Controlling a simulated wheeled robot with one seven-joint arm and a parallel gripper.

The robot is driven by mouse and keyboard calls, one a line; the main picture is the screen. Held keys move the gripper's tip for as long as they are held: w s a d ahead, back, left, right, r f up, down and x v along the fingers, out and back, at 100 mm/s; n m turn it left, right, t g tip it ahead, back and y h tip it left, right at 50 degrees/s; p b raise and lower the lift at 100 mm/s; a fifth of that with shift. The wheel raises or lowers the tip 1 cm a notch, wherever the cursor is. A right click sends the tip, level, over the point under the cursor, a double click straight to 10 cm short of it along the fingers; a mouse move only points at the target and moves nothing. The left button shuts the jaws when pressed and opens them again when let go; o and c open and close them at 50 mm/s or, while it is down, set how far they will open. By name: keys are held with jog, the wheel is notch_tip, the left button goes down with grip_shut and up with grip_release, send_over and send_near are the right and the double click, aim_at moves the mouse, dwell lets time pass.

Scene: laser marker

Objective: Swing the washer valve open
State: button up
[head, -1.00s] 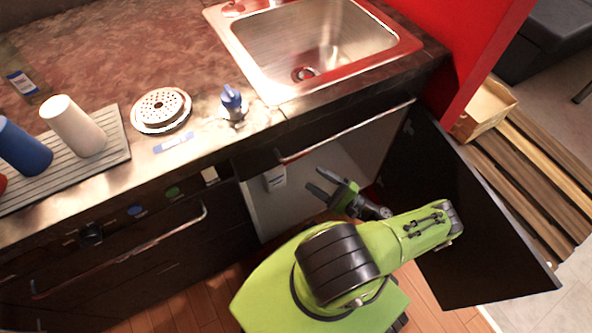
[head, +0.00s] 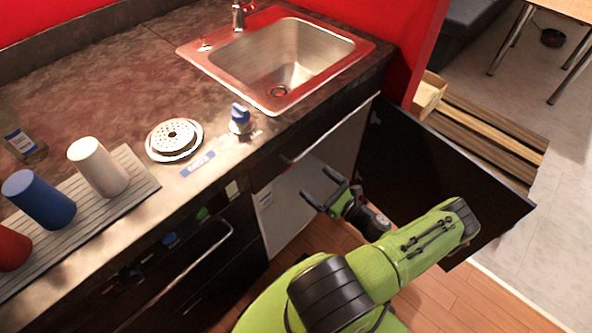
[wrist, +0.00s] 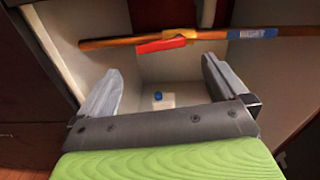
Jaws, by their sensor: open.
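In the wrist view a copper-coloured pipe runs across the under-sink cabinet (wrist: 55,50). On it is a valve (wrist: 182,34) with a yellow body and a red lever (wrist: 158,46). The lever points left, nearly along the pipe and slightly tilted. A blue label (wrist: 252,33) wraps the pipe to its right. My gripper (wrist: 160,68) is open and empty, with the valve appearing above and between its fingers. No contact shows. In the head view my gripper (head: 316,184) is at the open cabinet front; the valve is hidden under the counter there.
The open dark cabinet door (head: 440,165) stands right of my arm. The counter (head: 110,90) edge overhangs the opening. A sink (head: 290,55), cups and a blue-knobbed fixture (head: 240,118) are on top. A small blue-and-white object (wrist: 158,97) sits deeper inside the cabinet.

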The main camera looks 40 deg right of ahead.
jog(key=w+b, duration=0.1)
jog(key=w, duration=0.8)
jog(key=shift+w+a+b, duration=0.15)
jog(key=shift+w+b, duration=0.1)
jog(key=shift+b, duration=0.1)
jog(key=shift+c, duration=0.3)
